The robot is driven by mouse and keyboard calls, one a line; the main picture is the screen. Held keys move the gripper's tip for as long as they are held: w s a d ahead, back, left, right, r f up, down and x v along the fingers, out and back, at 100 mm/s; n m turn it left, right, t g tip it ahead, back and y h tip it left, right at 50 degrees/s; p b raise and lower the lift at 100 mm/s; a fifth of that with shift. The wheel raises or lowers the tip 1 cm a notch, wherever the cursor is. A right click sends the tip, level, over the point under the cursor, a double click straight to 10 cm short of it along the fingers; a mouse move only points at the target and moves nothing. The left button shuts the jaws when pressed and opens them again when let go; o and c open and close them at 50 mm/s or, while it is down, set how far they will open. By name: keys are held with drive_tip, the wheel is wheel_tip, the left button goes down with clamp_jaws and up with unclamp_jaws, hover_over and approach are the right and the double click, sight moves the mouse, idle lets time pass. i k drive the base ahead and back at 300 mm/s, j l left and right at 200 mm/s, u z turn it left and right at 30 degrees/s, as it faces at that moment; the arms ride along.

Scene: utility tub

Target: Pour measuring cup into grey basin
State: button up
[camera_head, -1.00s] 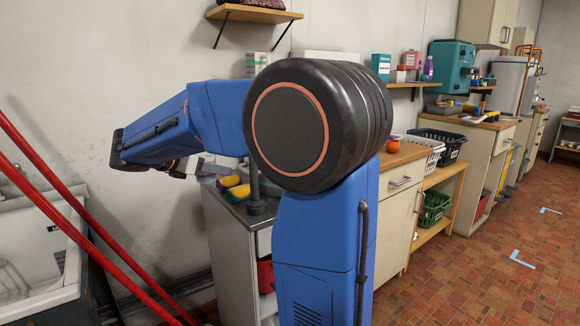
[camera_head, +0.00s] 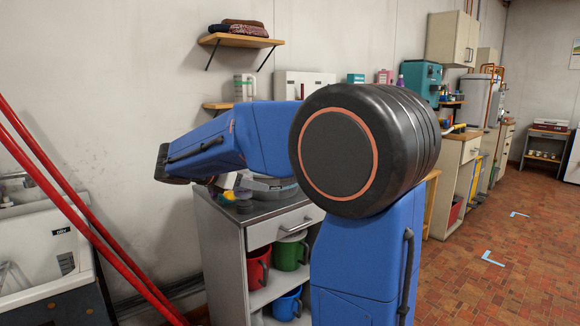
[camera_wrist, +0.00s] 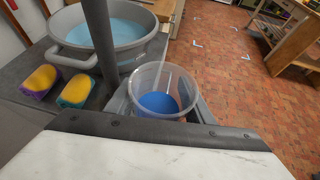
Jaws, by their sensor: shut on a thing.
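The measuring cup (camera_wrist: 176,78) is clear, with blue liquid (camera_wrist: 158,103) low inside it. In the wrist view it looks close to upright. My gripper (camera_wrist: 162,92) is shut on it, with grey fingers on both sides. The grey basin (camera_wrist: 148,46) holds light blue water and stands on the counter beyond and left of the cup. The cup is apart from it, on its near right side. In the head view the basin (camera_head: 277,196) shows partly behind my arm; the cup cannot be made out there.
Two yellow sponges, one on purple (camera_wrist: 42,78) and one on teal (camera_wrist: 76,90), lie on the counter left of the cup. A dark upright post (camera_wrist: 100,38) stands before the basin.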

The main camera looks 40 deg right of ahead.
sight(279, 190)
drive_tip(key=i+l+z, duration=0.45)
drive_tip(key=l, duration=0.2)
drive_tip(key=i+l+z, duration=0.45)
drive_tip(key=k+l, duration=0.1)
drive_tip(key=l, duration=0.05)
